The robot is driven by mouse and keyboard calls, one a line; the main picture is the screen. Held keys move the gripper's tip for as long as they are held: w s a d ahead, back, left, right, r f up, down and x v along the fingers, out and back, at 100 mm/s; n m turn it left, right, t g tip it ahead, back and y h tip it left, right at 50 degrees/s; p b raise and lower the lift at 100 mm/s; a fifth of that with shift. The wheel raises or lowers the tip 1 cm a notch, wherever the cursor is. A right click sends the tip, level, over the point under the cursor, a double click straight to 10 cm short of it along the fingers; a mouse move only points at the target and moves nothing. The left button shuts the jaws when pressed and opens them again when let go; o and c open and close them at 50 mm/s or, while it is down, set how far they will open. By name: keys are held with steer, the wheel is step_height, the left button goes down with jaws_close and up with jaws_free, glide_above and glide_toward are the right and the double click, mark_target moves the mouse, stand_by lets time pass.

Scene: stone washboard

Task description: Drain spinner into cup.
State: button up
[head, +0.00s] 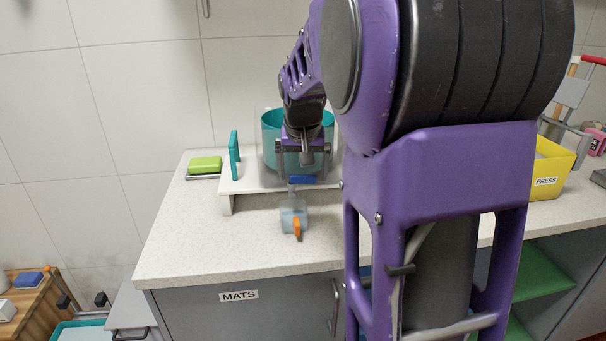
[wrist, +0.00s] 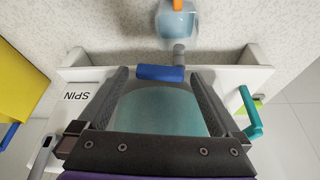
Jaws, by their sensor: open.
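The spinner is a teal drum (head: 271,122) in a clear housing on a white stand (head: 240,186); the stand also shows in the wrist view (wrist: 255,73). A blue valve handle (head: 303,179) sits low on its front, above a grey spout (wrist: 179,54); the handle also shows in the wrist view (wrist: 160,72). The clear, bluish cup (head: 289,216) with an orange handle (head: 297,229) stands on the counter under or just before the spout. My gripper (head: 303,168) is open and empty. In the wrist view its fingertips (wrist: 161,73) lie either side of the blue handle, without visible contact.
A teal lever (head: 234,153) rises at the stand's left, near a green block (head: 206,163). A yellow bin (head: 553,166) marked PRESS stands at right. The speckled counter (head: 190,245) is clear left of the cup. My arm hides much of the counter's middle.

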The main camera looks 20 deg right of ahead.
steer(key=c, duration=1.3)
steer(key=shift+w+d+n+p, duration=0.15)
steer(key=shift+n+p, duration=0.25)
steer(key=shift+n, duration=0.4)
steer(key=o, duration=1.3)
